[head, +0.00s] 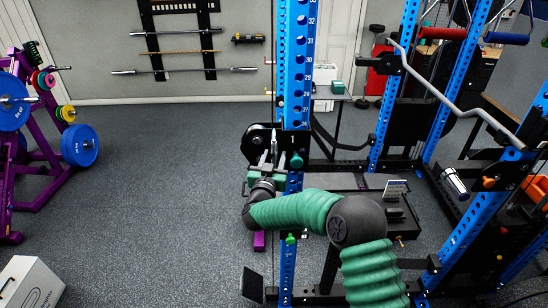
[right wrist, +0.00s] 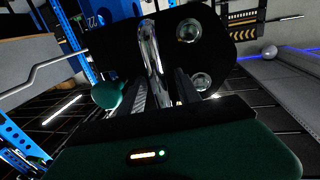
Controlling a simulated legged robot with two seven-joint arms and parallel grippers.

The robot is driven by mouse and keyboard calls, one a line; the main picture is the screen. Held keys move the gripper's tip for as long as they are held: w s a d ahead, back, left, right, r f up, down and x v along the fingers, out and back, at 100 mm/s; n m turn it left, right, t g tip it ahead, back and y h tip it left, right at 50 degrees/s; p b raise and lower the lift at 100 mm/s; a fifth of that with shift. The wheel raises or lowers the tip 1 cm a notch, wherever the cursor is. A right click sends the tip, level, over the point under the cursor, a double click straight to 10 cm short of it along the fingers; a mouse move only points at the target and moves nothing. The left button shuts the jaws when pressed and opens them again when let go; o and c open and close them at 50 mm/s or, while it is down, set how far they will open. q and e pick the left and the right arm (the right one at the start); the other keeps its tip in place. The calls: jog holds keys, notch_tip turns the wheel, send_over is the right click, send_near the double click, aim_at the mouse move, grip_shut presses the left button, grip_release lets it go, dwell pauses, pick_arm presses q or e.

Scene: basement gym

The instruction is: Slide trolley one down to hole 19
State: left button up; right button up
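Trolley one (head: 262,138), a black carriage marked "1", sits on the numbered blue upright (head: 297,70), below the label 26. Its green knob (head: 297,160) shows on the upright's front and also in the right wrist view (right wrist: 107,95). A chrome handle (right wrist: 153,60) stands out from the trolley's black plate (right wrist: 115,55). My right gripper (right wrist: 162,92) is at the trolley, its fingers apart on either side of the handle, with a visible gap; it is small in the head view (head: 266,164). Hole 19 cannot be made out; my arm crosses the upright lower down. My left gripper is out of view.
A lower green knob (head: 290,239) sits on the same upright. A bent silver bar (head: 440,88) crosses the rack at right. A purple weight stand (head: 45,150) is at left, a white box (head: 28,283) at front left. The floor between is clear.

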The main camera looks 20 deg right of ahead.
grip_shut()
dwell(1.2)
